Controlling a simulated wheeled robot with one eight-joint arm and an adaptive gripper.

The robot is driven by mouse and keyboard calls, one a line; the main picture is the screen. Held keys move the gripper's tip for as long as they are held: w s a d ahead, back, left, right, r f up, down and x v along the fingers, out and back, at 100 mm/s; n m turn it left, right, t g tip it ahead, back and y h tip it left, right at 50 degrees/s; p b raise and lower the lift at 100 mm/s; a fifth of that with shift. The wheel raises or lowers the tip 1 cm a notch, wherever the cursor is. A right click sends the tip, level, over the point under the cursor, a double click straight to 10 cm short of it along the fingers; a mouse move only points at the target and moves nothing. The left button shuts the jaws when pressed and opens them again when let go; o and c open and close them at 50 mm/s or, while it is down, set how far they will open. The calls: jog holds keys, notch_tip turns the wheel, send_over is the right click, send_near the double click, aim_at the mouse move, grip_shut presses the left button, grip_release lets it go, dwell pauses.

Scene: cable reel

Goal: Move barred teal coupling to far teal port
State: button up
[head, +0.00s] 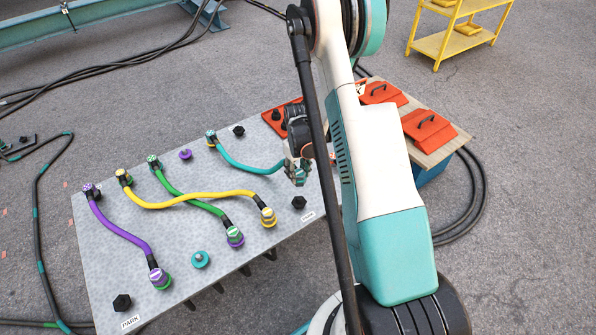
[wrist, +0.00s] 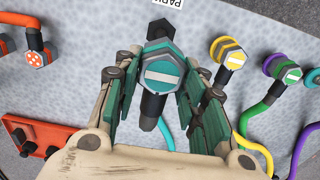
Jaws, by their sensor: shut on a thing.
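My gripper (head: 298,172) is shut on the barred teal coupling (wrist: 160,72), a hexagonal teal head with a white bar and a dark body. It sits between the finger pads in the wrist view and looks raised off the board. In the head view it is largely hidden by my gripper. Its teal cable (head: 245,168) runs left to a dotted end (head: 211,138) on the board's upper edge. A free teal port (head: 200,260) stands on the lower middle of the grey board (head: 200,300), left of and below my gripper.
Yellow (head: 268,217), green (head: 235,237) and purple (head: 159,278) barred couplings stand between my gripper and the board's lower left, their cables crossing it. A black hexagonal fitting (head: 298,203) is just below my gripper. A free purple port (head: 185,154) and a red panel (head: 275,118) lie farther back.

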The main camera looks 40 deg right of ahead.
jog(key=a, duration=1.4)
jog(key=shift+f, duration=0.2)
jog(key=shift+a, duration=0.1)
jog(key=a, duration=1.3)
jog(key=shift+a+f, duration=0.25)
jog(key=shift+a, duration=0.15)
jog(key=a, duration=1.4)
jog(key=shift+f, duration=0.2)
jog(key=shift+f, duration=0.1)
jog(key=shift+f, duration=3.45)
